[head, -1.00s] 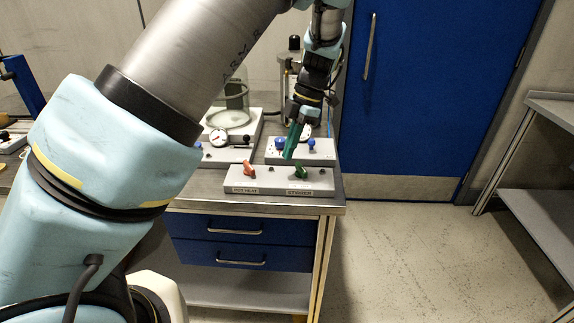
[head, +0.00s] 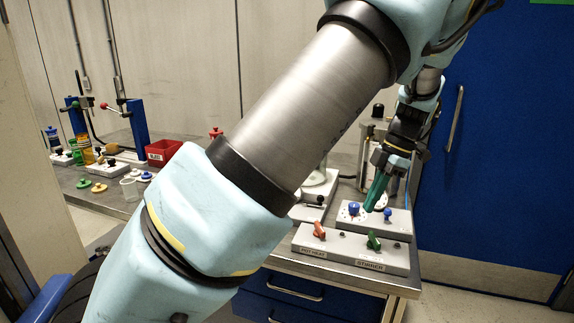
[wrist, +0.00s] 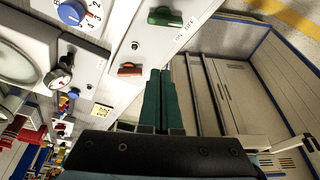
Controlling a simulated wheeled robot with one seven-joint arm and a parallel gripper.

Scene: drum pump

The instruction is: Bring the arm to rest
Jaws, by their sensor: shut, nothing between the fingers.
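My gripper (head: 376,192) has green fingers and hangs above the bench at the right, over the switch boxes. In the wrist view its fingers (wrist: 158,100) lie together, shut, with nothing between them. Below it is a grey box with a red knob (head: 319,230) marked POT HEAT and a green knob (head: 373,241) marked STIRRER. In the wrist view the red knob (wrist: 130,69) and the green knob (wrist: 165,17) both lie beyond the fingertips. My arm crosses the head view from lower left to upper right and hides part of the bench.
Behind the labelled box stands another panel with a blue dial (head: 354,209). A glass vessel stands behind my arm. On the left bench are a red bin (head: 163,151), coloured caps and bottles. A blue door (head: 480,150) is at the right.

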